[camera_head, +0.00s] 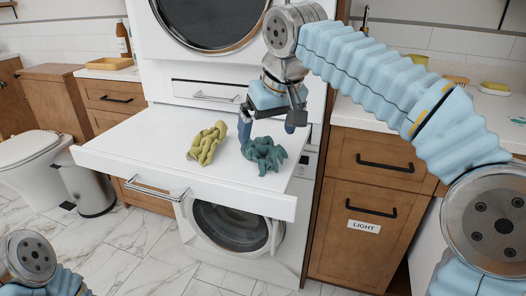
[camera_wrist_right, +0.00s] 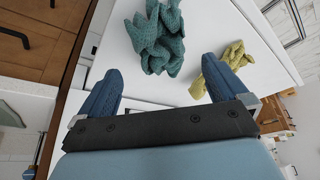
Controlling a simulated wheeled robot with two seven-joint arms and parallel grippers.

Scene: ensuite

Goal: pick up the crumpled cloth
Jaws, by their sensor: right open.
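A teal crumpled cloth (camera_head: 264,154) lies on the white pull-out shelf (camera_head: 150,150), toward its right end. A yellow-green cloth (camera_head: 206,144), bunched like a twisted knot, lies to its left, apart from it. My right gripper (camera_head: 268,126) is open above the shelf, just behind the teal cloth. In the right wrist view the teal cloth (camera_wrist_right: 157,40) is beyond the spread fingers (camera_wrist_right: 160,68), with nothing held between them. The yellow-green cloth (camera_wrist_right: 224,68) shows there partly behind the right-hand finger. My left gripper is out of view; only part of that arm shows at lower left.
White front-loading machines stand above (camera_head: 210,20) and below (camera_head: 232,225) the shelf. A wooden cabinet (camera_head: 365,190) with a drawer labelled LIGHT is close on the right. A bin (camera_head: 88,188) and a toilet (camera_head: 32,155) stand at left. The shelf's left part is bare.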

